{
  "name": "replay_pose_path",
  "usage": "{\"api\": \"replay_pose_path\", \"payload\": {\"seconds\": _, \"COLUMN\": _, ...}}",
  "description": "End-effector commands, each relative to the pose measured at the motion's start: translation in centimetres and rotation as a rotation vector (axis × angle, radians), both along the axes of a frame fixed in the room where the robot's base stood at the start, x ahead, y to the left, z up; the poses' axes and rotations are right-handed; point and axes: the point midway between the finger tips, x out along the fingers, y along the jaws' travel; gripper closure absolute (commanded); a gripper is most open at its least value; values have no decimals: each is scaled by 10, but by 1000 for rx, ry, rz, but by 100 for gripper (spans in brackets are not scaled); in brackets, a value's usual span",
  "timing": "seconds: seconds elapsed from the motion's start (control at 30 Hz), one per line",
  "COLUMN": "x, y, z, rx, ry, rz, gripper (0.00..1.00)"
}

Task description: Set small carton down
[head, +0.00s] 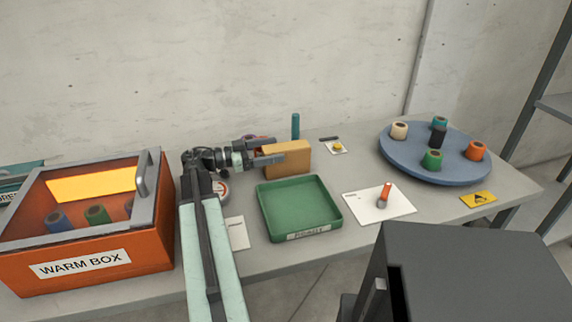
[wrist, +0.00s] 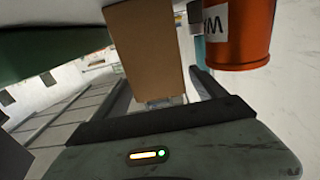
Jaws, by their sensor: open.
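The small carton (head: 289,164) is a tan box standing upright on the table behind the green tray (head: 262,212). My gripper (head: 284,148) reaches in from the left at the carton's upper part, with one finger across its front face. The jaws are open. In the wrist view the carton (wrist: 146,45) rises between the jaws, and one dark finger (wrist: 207,84) shows to its right, apart from it. The other finger is not clear there. I cannot see the carton's base edge fully behind the tray.
An orange-red can (wrist: 240,32) and a teal cylinder (head: 295,126) stand close by the carton. An orange warm box (head: 85,262) is at the left. A blue turntable (head: 400,165) with several spools is at the right. A white card (head: 362,203) lies right of the tray.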

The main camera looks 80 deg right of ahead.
Motion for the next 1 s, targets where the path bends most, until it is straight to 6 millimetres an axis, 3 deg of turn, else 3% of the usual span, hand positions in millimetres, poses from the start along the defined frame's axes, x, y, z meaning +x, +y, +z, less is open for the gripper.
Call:
{"api": "replay_pose_path", "payload": {"seconds": 0.17, "x": -10, "y": -5, "z": 0, "rx": 0, "ry": 0, "rz": 0, "gripper": 20}}
{"api": "replay_pose_path", "payload": {"seconds": 0.4, "x": -43, "y": -20, "z": 1, "rx": 0, "ry": 0, "rz": 1, "gripper": 20}}
{"api": "replay_pose_path", "payload": {"seconds": 0.6, "x": -44, "y": -21, "z": 1, "rx": 0, "ry": 0, "rz": 2, "gripper": 20}}
{"api": "replay_pose_path", "payload": {"seconds": 0.9, "x": -44, "y": -21, "z": 1, "rx": 0, "ry": 0, "rz": 2, "gripper": 100}}
{"api": "replay_pose_path", "payload": {"seconds": 1.0, "x": -44, "y": -21, "z": 1, "rx": 0, "ry": 1, "rz": 2, "gripper": 100}}
